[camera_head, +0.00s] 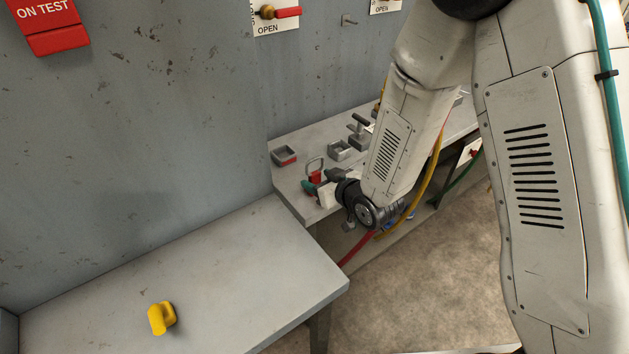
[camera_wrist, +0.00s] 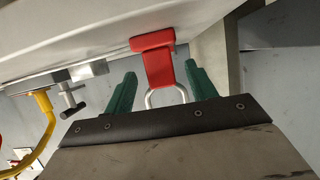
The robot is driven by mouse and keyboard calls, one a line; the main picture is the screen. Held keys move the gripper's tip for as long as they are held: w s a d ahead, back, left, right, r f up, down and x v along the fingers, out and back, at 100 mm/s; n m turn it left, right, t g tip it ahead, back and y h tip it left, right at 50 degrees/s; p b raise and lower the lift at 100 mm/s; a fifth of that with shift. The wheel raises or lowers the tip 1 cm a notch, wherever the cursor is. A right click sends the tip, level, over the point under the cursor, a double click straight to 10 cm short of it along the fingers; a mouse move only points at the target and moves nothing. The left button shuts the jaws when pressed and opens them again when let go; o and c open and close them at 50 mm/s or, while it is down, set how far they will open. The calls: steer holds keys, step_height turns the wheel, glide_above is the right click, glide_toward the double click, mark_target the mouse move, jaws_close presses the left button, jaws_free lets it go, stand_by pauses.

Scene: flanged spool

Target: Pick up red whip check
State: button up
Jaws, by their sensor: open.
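A red piece with a metal U-shaped loop (camera_wrist: 158,65) shows in the wrist view, between the green fingers of my gripper (camera_wrist: 160,72). It looks like a padlock; whether it is the red whip check I cannot tell. In the head view this red piece (camera_head: 315,168) is at the near left end of the far bench (camera_head: 290,182). My gripper (camera_head: 314,184) is there too, partly hidden by my wrist. The fingers are open, one on each side of the red piece with gaps visible. A red hose or cable (camera_head: 356,248) hangs below the bench.
A yellow piece (camera_head: 161,318) lies on the near bench (camera_head: 240,275), otherwise clear. A yellow hose (camera_head: 426,190) hangs beside my arm.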

mark_target(318, 173)
steer(key=shift+x, duration=1.35)
steer(key=c, duration=1)
steer(key=shift+r, duration=0.1)
steer(key=shift+r, duration=0.5)
steer(key=r, duration=0.2)
steer(key=shift+s+d+r, duration=0.15)
steer(key=shift+d+r, duration=0.1)
steer(key=shift+d, duration=0.15)
steer(key=s+d, duration=0.1)
steer(key=d, duration=0.3)
steer(key=s+d+r, duration=0.1)
steer(key=s+d, duration=0.1)
steer(key=d, duration=0.3)
steer(key=s+d, duration=0.1)
steer(key=d, duration=0.4)
steer(key=shift+s+d+r, duration=0.15)
steer(key=shift+s+d, duration=0.1)
